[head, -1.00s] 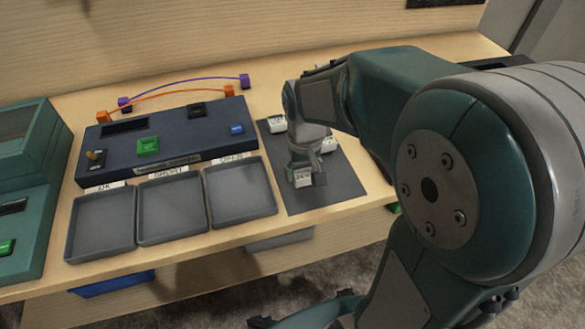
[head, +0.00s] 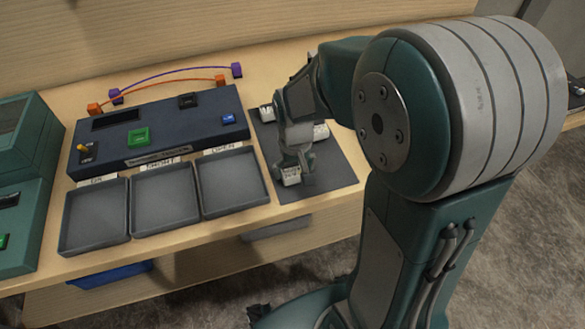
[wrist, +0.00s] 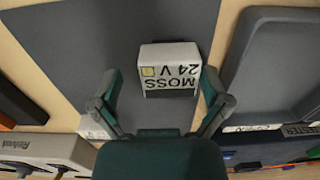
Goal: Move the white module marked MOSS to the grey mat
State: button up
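The white module marked MOSS 24 V (wrist: 168,66) rests on the grey mat (wrist: 85,40) in the wrist view, its lettering upside down. In the head view the module (head: 291,177) is near the front left part of the mat (head: 335,176). My gripper (wrist: 161,76) is open, with a finger on either side of the module. A clear gap shows at the left finger; the right finger is close to the module's side. In the head view my gripper (head: 293,165) comes down over the module and hides part of it.
Two other white modules (head: 267,113) (head: 321,131) are at the back of the mat. Three grey trays (head: 234,178) stand left of the mat, before the dark blue console (head: 168,140). A teal unit (head: 25,190) stands at the far left.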

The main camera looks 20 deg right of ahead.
aim_at(294, 169)
jog(key=shift+a+r, duration=0.2)
jog(key=shift+r, duration=0.2)
notch_tip(294, 169, up, 11)
jog(key=s+r+t, duration=0.4)
jog(key=s+t, duration=0.1)
jog(key=s, duration=0.8)
jog(key=shift+s+d+r+t, duration=0.2)
jog(key=shift+s+d+t, duration=0.05)
jog(key=shift+s+t, duration=0.05)
